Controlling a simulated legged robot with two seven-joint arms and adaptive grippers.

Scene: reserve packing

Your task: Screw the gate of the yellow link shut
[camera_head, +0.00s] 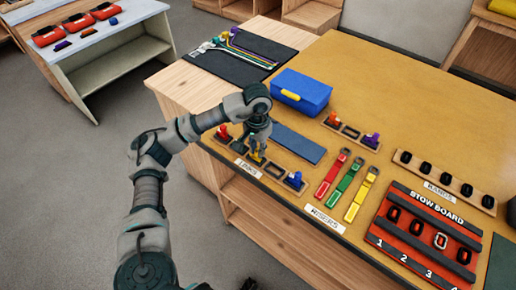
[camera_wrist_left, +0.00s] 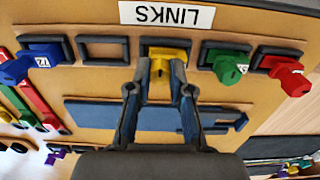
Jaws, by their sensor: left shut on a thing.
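The yellow link (camera_wrist_left: 166,52) sits in its slot on the links rack, and its yellow part lies between my left gripper's fingertips (camera_wrist_left: 158,72). In the head view my left gripper (camera_head: 257,148) reaches down over the rack and is shut on the yellow link, which shows only as a small yellow patch (camera_head: 257,158) below the fingers. The state of the gate cannot be made out. My right gripper is out of view.
A green link (camera_wrist_left: 229,62) and red link (camera_wrist_left: 289,72) are on one side of the yellow link; an empty slot (camera_wrist_left: 103,49) and blue link (camera_wrist_left: 27,64) are on the other. A blue pad (camera_head: 298,143) and blue box (camera_head: 301,91) lie behind the rack.

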